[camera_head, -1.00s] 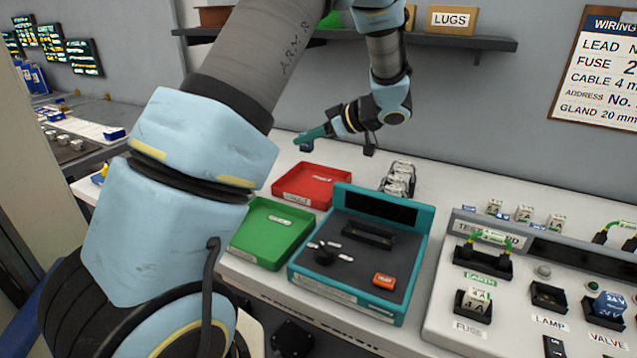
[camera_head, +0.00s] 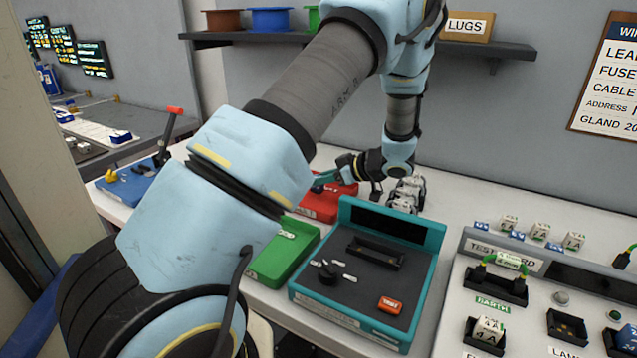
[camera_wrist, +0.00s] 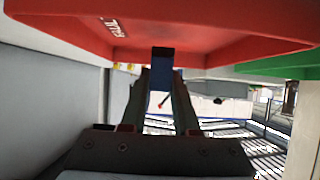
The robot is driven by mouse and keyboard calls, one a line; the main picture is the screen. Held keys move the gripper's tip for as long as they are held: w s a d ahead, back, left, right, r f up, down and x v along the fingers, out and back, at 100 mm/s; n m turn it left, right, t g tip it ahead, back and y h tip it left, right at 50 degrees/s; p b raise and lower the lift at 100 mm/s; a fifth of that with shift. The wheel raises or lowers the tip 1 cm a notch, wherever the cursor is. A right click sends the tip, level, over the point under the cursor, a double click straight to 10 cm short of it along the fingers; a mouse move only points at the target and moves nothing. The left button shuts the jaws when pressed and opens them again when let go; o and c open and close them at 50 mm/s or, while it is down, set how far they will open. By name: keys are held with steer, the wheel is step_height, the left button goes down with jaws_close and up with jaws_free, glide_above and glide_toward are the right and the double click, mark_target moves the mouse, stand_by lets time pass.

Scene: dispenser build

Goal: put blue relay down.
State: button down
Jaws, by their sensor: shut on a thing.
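My gripper (camera_head: 325,178) is shut on the blue relay (camera_head: 317,188), at the red tray (camera_head: 335,213) on the bench. The relay is small and dark blue in the head view, partly hidden by the fingers and my arm. In the wrist view the relay (camera_wrist: 162,57) shows between the fingertips, against the red tray (camera_wrist: 215,40), which fills the top of the picture. I cannot tell whether the relay touches the tray floor.
A green tray (camera_head: 272,262) lies in front of the red one. A teal tester (camera_head: 415,275) stands to the right, with white-grey parts (camera_head: 407,192) behind it. The test board (camera_head: 540,290) is at far right. A blue base (camera_head: 128,188) with a red-handled lever is left.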

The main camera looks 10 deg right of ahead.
steer(key=shift+f, duration=0.8)
steer(key=shift+f, duration=0.15)
steer(key=c, duration=0.7)
jaws_free()
steer(key=shift+o, duration=0.2)
